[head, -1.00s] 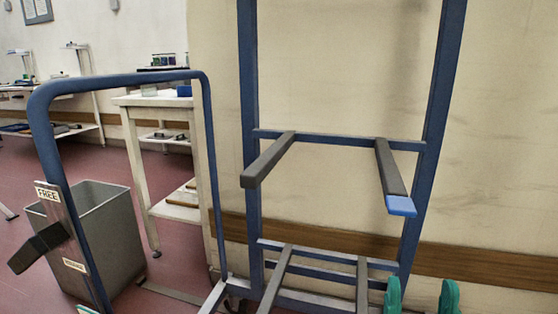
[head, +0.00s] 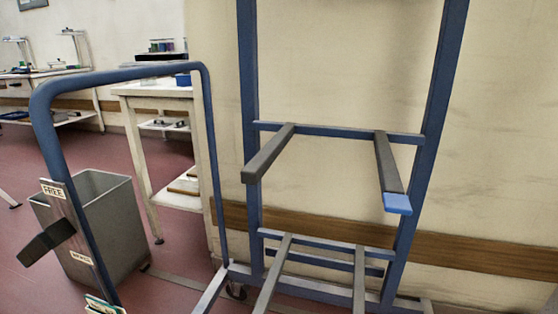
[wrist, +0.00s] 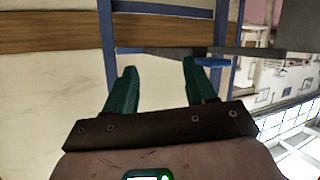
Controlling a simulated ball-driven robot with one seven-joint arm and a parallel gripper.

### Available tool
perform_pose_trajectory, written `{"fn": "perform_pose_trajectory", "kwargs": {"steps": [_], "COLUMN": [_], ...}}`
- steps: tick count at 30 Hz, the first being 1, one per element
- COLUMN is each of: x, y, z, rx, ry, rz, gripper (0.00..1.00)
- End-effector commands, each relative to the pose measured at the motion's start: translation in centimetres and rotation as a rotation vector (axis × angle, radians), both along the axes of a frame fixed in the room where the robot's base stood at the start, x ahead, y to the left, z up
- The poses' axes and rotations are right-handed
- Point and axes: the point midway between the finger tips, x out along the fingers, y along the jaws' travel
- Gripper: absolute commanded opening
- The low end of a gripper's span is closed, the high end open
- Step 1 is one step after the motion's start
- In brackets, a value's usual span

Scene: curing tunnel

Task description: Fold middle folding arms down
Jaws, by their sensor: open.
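A blue upright rack (head: 425,140) stands against the wall in the head view. Its two middle folding arms stick out from the middle crossbar (head: 340,134) towards me. The left one (head: 268,155) is plain dark grey. The right one (head: 389,165) ends in a bright blue tip. My gripper is outside the head view. In the wrist view my gripper (wrist: 157,75) has its two green fingers apart, with nothing between them. Part of the blue rack (wrist: 228,25) shows beyond the fingertips there. I cannot tell if they touch it.
Two lower arms (head: 272,275) project from the rack's lower crossbars. A blue tubular frame (head: 130,76) with a "FREE" sign (head: 54,191) stands at left. A grey bin (head: 105,225) and a white table (head: 150,93) are behind it. Wall shows right of the rack.

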Motion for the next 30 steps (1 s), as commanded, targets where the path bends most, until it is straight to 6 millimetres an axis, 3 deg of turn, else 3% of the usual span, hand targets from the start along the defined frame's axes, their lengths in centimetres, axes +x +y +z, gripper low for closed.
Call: {"fn": "perform_pose_trajectory", "kwargs": {"steps": [3,9,16,20,21,30], "x": [-3.7,-11.9,-20.4,-24.8,-24.7,-24.5], "y": [-1.3,-3.2,-4.5,-5.0,-5.0,-5.0], "z": [-3.4,-8.0,-9.8,-9.8,-8.3,-2.0], "rx": [0.016,0.046,0.068,0.076,0.076,0.075], "ry": [0.226,0.621,0.961,1.121,1.123,1.116], "rz": [-0.036,-0.120,-0.212,-0.260,-0.262,-0.257], "gripper": [0.55,0.55,0.55,0.55,0.55,0.55]}}
